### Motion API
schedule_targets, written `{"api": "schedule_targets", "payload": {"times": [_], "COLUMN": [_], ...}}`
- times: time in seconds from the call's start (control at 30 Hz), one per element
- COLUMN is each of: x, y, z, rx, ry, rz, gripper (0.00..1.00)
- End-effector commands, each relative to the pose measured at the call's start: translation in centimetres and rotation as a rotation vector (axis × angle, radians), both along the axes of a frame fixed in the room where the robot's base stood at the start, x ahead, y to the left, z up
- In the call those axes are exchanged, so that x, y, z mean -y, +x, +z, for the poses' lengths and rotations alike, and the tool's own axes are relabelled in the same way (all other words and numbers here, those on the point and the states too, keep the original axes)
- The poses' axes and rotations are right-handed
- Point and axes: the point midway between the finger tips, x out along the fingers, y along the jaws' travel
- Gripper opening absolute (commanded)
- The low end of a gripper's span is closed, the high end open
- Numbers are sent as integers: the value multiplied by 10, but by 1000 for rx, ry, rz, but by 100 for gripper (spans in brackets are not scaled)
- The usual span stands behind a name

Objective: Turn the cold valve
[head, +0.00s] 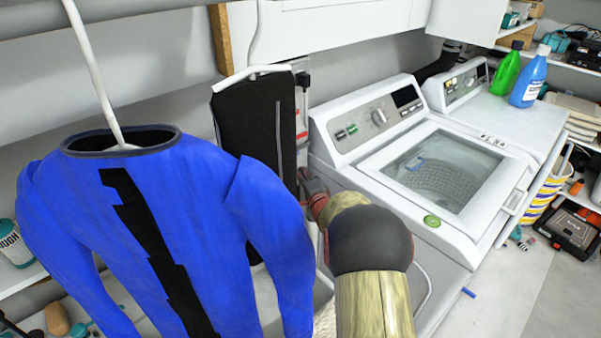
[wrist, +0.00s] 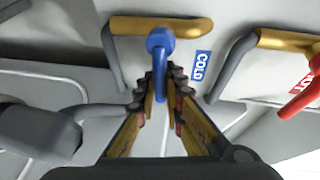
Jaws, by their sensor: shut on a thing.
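The cold valve (wrist: 160,42) has a blue handle on a brass pipe in the wrist view, beside a blue "COLD" label (wrist: 201,66). Its lever points down between the fingers of my gripper (wrist: 163,88), which is shut on it. A red valve handle (wrist: 302,96) on a second brass pipe is at the right, with a red label beside it. In the head view my gripper (head: 308,184) reaches in beside the washing machine; the valve itself is hidden there.
A blue shirt (head: 165,235) and a black garment (head: 257,125) hang at the left of my arm. A white washing machine (head: 455,222) stands close at the right. A grey hose (wrist: 230,70) and a dark grey part (wrist: 40,130) are near the gripper.

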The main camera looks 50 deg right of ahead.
Motion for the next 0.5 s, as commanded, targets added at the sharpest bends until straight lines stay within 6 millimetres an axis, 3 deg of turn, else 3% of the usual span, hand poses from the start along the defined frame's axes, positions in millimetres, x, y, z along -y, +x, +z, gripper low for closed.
{"api": "schedule_targets", "payload": {"times": [0.47,0.5], "x": [0,0], "y": [0,0], "z": [-3,-3], "rx": [4,4], "ry": [42,42], "rz": [0,0], "gripper": [0,11]}}
